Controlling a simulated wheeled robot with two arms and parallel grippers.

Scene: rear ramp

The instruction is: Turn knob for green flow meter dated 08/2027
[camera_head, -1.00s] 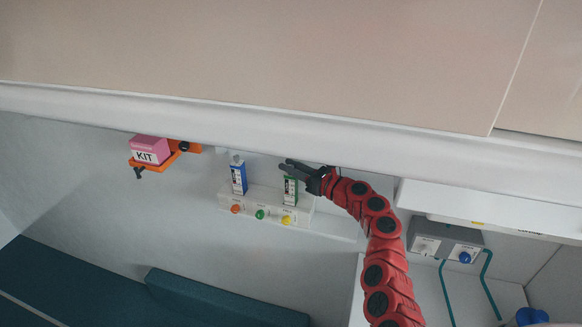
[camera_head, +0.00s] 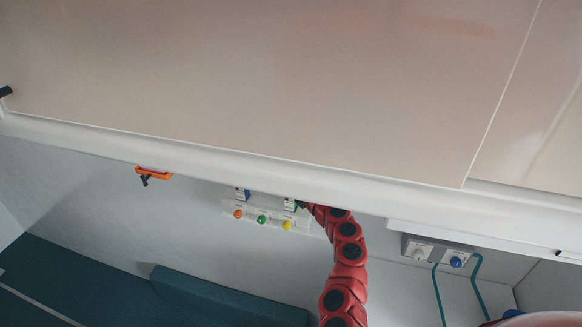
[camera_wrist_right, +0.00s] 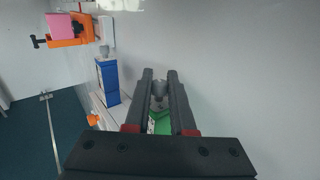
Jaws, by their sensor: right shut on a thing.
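In the right wrist view, the green flow meter (camera_wrist_right: 162,124) shows between and below my right gripper's (camera_wrist_right: 159,78) two black fingers. The fingers are shut on a small grey knob (camera_wrist_right: 159,90) at the top of that meter. In the head view, only a slice of the green flow meter (camera_head: 289,204) shows under the overhead edge, and my right gripper is mostly hidden there. A blue flow meter (camera_wrist_right: 108,83) stands to its left; its lower part shows in the head view (camera_head: 242,194). No date is readable. My left gripper is not in view.
A white wall panel with orange (camera_head: 238,213), green (camera_head: 262,219) and yellow (camera_head: 286,225) outlets sits below the meters. A pink box (camera_wrist_right: 60,28) rests in an orange bracket (camera_wrist_right: 72,40). The overhead cabinet (camera_head: 250,90) covers the upper head view. A dark seat (camera_head: 210,297) lies below.

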